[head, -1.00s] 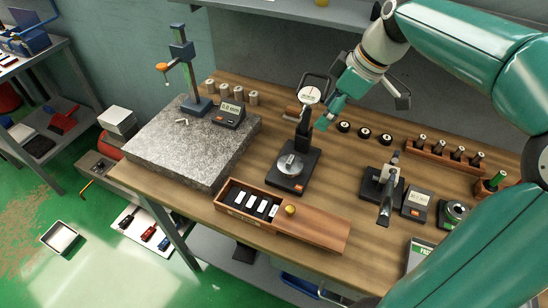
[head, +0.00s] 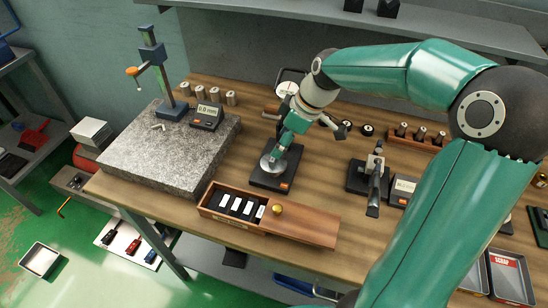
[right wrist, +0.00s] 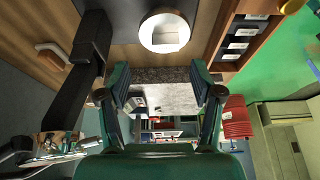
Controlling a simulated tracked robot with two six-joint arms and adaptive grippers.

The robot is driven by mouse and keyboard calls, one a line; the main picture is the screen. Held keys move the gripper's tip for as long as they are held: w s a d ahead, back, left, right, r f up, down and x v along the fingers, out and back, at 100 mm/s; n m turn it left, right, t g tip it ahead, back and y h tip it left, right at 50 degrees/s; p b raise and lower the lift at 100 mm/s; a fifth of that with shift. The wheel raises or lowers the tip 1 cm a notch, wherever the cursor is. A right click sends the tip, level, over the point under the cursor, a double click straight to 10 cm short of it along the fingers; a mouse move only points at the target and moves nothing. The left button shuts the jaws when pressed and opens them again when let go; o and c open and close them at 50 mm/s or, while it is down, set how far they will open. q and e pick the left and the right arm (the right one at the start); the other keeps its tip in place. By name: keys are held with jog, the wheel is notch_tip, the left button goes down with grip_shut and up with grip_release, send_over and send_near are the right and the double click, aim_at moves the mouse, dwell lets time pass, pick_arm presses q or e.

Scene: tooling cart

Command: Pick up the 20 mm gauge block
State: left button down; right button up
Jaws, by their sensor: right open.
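My right gripper (head: 279,150) is open and empty. In the head view it hangs low over the round metal plate (head: 268,163) of the dial comparator stand (head: 272,182). In the right wrist view its fingers are spread (right wrist: 162,82), and the round plate (right wrist: 164,32) lies beyond them, with a bright patch on it. An open wooden box (head: 207,213) holds several white-labelled slots or blocks (head: 237,205). The box also shows in the right wrist view (right wrist: 229,62). I cannot read the labels or tell which block is 20 mm. My left gripper is not in view.
A granite plate (head: 170,150) with a height stand (head: 154,60) and a display (head: 207,115) is to the left. A wooden lid (head: 307,227) and brass knob (head: 277,209) are beside the box. A black fixture (head: 374,180) and display (head: 402,188) stand right.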

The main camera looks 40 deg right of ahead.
aim_at(276, 163)
jog(key=x, duration=0.3)
jog(key=p+x, duration=0.1)
jog(key=shift+s+a+f, duration=0.25)
jog(key=shift+a, duration=0.05)
jog(key=shift+w+f, duration=0.2)
jog(key=shift+f, duration=0.3)
grip_shut()
